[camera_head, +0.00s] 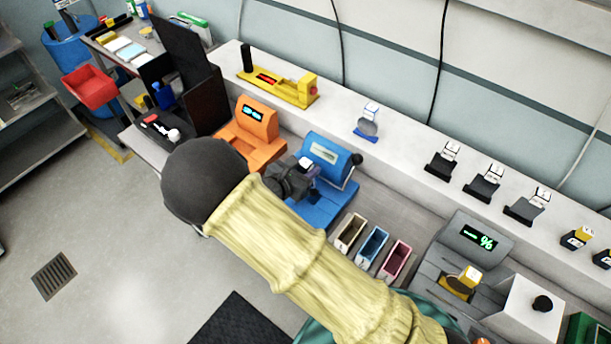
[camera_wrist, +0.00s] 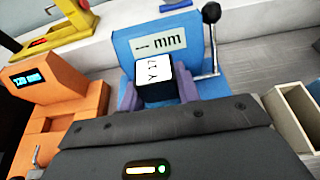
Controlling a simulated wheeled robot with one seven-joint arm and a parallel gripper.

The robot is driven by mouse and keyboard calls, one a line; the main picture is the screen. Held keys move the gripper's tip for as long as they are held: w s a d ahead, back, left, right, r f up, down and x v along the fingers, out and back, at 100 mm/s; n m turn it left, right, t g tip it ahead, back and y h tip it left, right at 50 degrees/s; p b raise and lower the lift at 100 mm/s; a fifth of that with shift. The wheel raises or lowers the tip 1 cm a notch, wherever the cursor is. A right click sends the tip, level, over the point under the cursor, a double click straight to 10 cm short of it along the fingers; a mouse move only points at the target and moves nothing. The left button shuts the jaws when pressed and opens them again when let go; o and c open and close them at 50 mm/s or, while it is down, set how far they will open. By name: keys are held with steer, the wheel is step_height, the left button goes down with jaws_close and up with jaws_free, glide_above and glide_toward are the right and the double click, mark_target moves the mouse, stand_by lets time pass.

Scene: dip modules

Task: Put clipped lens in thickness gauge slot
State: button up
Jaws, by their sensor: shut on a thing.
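The thickness gauge (camera_head: 325,151) is a blue device with a "mm" display and a side lever with a black knob; it also shows in the wrist view (camera_wrist: 126,44). My gripper (camera_head: 303,174) is over the front of the gauge. In the wrist view its purple fingers (camera_wrist: 158,98) are shut on a clip. The clipped lens (camera_wrist: 154,92) shows as a black clip with a white label marked "Y 17". The lens itself and the gauge slot are hidden below the clip and gripper, so I cannot tell whether the lens is in the slot.
An orange device (camera_head: 250,135) stands left of the gauge. Three small bins (camera_head: 351,232) stand to its right, then a grey device (camera_head: 462,262) with a % display and a yellow clip. Several clipped lenses (camera_head: 485,183) stand on the back ledge (camera_head: 410,140). A yellow instrument (camera_head: 280,86) is on the ledge too.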

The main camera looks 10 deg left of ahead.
steer(key=shift+f+p, duration=0.45)
steer(key=shift+f, duration=1.45)
steer(key=shift+f, duration=0.1)
steer(key=o, duration=1)
steer(key=shift+c, duration=0.2)
steer(key=b+v, duration=0.3)
steer(key=v, duration=0.9)
steer(key=shift+b, duration=0.3)
